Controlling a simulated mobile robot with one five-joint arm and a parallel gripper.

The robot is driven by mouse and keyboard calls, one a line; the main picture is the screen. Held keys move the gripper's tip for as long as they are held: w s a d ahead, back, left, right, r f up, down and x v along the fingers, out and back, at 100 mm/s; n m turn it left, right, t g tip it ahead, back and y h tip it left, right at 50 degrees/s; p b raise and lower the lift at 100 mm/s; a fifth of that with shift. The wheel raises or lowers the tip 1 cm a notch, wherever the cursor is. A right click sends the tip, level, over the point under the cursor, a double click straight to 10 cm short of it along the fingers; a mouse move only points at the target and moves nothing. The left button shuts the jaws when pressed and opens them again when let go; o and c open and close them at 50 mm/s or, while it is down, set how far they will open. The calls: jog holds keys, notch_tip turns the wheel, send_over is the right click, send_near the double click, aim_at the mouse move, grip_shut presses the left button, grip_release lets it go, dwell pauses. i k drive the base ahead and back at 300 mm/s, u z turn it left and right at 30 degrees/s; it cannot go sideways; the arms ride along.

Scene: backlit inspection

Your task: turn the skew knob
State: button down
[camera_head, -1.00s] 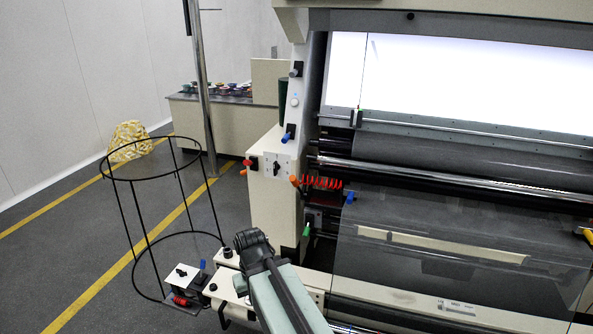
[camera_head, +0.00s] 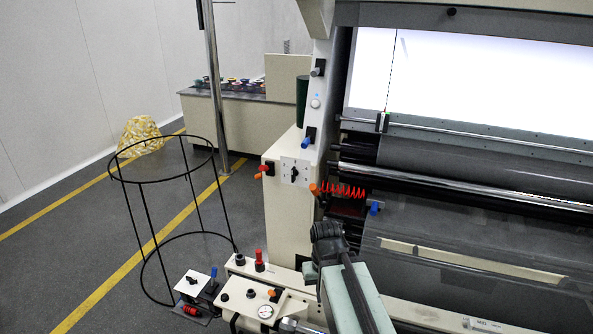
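No label that I can read marks the skew knob, so I cannot tell which knob it is. A black knob (camera_head: 294,173) sits on a white plate on the machine's left side post. Two more black knobs show on the low cream box: a round one (camera_head: 251,294) and one beside an orange part (camera_head: 275,295). Another black knob (camera_head: 191,280) is on a small white plate further left. My arm (camera_head: 345,285) rises from the bottom edge, right of the low box. Its dark upper joint (camera_head: 327,240) shows, but I see no gripper fingers.
A black wire hoop stand (camera_head: 160,178) is on the floor at left. A red-topped knob (camera_head: 259,258) and a pressure gauge (camera_head: 266,311) are on the low box. Rollers (camera_head: 460,182) and a bright screen (camera_head: 470,85) fill the right. Floor left of the stand is open.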

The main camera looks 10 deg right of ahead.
aim_at(295, 172)
jog(key=i, duration=0.8)
jog(key=u, duration=2.05)
jog(key=k, duration=0.35)
jog(key=u, duration=0.45)
